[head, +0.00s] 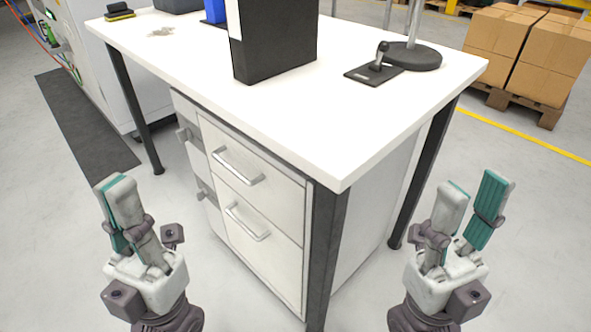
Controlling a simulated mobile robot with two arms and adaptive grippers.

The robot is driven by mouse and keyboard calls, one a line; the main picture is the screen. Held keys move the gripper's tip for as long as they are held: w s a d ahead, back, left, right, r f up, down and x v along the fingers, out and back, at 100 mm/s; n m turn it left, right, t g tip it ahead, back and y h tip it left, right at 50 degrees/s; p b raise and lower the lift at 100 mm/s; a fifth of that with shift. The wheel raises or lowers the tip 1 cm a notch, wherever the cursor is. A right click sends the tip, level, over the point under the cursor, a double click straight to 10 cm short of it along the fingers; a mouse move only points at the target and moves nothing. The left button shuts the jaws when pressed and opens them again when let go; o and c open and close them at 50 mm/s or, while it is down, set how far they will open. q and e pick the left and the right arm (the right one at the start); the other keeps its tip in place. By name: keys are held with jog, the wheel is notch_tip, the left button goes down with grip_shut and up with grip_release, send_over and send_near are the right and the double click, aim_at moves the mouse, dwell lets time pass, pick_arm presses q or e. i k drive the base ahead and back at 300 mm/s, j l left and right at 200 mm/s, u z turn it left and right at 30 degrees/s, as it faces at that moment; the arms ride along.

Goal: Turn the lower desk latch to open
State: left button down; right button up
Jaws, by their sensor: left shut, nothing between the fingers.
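The white desk (392,105) stands in the middle of the head view with a drawer cabinet under it. The lower desk latch (205,191) is a small grey fitting on the cabinet's left part, below a similar upper latch (186,133). Its exact turn is too small to tell. My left gripper (116,186) is upright at the lower left, shut and empty, apart from the latch and to its left. My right gripper (474,186) is upright at the lower right, its fingers apart and empty, right of the desk's front corner.
The cabinet's two drawers have an upper bar handle (238,166) and a lower bar handle (246,221). A dark desk leg (325,255) stands at the near corner. A black binder (275,40) stands on top. Boxes (548,60) sit on a pallet at the right.

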aim_at(201, 195)
jog(key=i+j+z, duration=0.1)
jog(key=j+z, duration=0.3)
jog(key=j, duration=0.15)
jog(key=j+z, duration=0.35)
jog(key=j, duration=0.2)
